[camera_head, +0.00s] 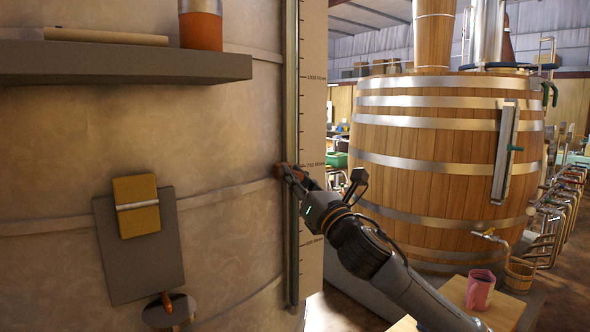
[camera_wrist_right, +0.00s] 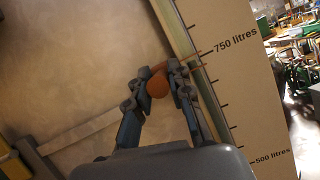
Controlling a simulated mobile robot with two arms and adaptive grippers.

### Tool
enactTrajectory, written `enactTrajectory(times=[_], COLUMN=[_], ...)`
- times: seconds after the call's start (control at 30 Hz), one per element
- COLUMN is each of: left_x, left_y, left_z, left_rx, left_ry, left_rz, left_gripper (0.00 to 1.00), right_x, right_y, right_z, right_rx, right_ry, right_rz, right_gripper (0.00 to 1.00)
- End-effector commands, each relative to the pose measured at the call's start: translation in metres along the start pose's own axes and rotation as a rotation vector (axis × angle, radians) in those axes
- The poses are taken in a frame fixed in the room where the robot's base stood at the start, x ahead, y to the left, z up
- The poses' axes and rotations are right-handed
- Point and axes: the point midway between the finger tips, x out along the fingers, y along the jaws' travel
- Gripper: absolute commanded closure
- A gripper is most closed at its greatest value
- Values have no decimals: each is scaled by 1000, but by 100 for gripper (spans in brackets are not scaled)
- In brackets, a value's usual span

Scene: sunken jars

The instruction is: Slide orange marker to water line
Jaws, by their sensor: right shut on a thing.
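The orange marker (camera_wrist_right: 157,84) is between the fingers of my right gripper (camera_wrist_right: 164,76) in the right wrist view. The gripper is shut on it. In the head view my right gripper (camera_head: 286,172) is at the upright gauge tube (camera_head: 291,95) on the pale tank's side, and hides most of the marker. The scale board (camera_head: 313,120) stands just right of the tube. I cannot make out the water line in the tube. My left gripper is not in view.
A dark shelf (camera_head: 120,62) with an orange-and-metal container (camera_head: 201,27) juts out at upper left. A grey board with a yellow pad (camera_head: 136,206) hangs below it. A large wooden vat (camera_head: 430,140) stands behind. A pink cup (camera_head: 480,290) is at lower right.

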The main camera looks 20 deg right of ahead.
Motion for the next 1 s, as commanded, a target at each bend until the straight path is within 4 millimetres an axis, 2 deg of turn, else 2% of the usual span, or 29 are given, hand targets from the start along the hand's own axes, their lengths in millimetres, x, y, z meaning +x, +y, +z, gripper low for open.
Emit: enactTrajectory(times=[0.17,0.2,0.3,0.67,0.83,1.0], left_x=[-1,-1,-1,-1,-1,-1], left_y=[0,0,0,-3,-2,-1], left_z=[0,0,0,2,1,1], left_rx=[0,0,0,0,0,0], left_ry=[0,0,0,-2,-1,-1], left_rz=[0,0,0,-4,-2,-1], left_gripper=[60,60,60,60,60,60], right_x=[0,0,0,-3,-24,-62], right_y=[0,0,0,0,0,0], right_z=[0,1,1,1,0,0], right_rx=[0,0,0,0,-1,-3], right_ry=[1,1,1,0,2,3], right_rz=[-1,-1,-1,-1,0,0], right_gripper=[100,76,57,57,57,57])
